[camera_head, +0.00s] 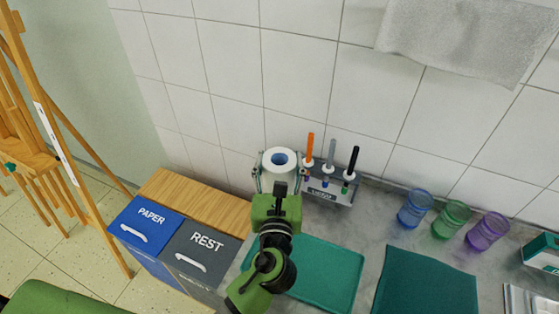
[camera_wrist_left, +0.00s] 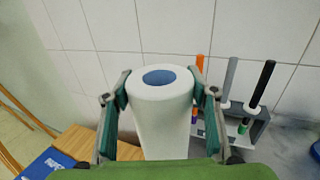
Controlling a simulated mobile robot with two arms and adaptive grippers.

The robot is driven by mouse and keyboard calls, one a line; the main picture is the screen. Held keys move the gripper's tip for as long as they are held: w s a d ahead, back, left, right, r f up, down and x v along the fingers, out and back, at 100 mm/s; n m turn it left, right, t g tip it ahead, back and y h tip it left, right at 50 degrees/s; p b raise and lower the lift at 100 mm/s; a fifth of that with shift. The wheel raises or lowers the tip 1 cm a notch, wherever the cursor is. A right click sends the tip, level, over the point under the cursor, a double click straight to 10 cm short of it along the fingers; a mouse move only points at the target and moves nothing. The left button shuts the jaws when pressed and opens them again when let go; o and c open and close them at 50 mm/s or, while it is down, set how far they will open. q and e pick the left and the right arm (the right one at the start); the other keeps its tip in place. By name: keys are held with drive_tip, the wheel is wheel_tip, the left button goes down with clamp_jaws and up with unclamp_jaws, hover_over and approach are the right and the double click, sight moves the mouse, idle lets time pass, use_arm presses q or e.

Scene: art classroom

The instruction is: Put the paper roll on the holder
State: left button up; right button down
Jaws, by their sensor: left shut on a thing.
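The paper roll (camera_head: 279,160) is white with a blue core and stands upright between the fingers of my left gripper (camera_head: 279,179). In the left wrist view the roll (camera_wrist_left: 161,115) fills the space between the two fingers of the gripper (camera_wrist_left: 160,95), which press on its sides. The roll is near the tiled wall, close to the left end of the grey counter. Its lower end is hidden by my gripper, so I cannot tell whether it touches anything below. I cannot make out a paper roll holder. My right gripper is not in view.
A rack (camera_head: 330,187) with orange, grey and black handled tools stands right beside the roll. Blue (camera_head: 415,208), green (camera_head: 450,219) and purple (camera_head: 487,230) cups stand further right. Teal mats lie in front. PAPER (camera_head: 146,224) and REST (camera_head: 203,250) bins stand at left.

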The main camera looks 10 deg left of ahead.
use_arm(q)
drive_tip(key=shift+f+b, duration=0.7)
drive_tip(key=shift+f, duration=0.4)
drive_tip(key=o, duration=2.2)
drive_tip(key=shift+c, duration=0.2)
drive_tip(key=shift+r, duration=0.1)
wheel_tip(320, 180, up, 8)
drive_tip(key=p, duration=0.9)
drive_tip(key=shift+s+f, duration=0.1)
drive_tip(key=shift+f, duration=0.1)
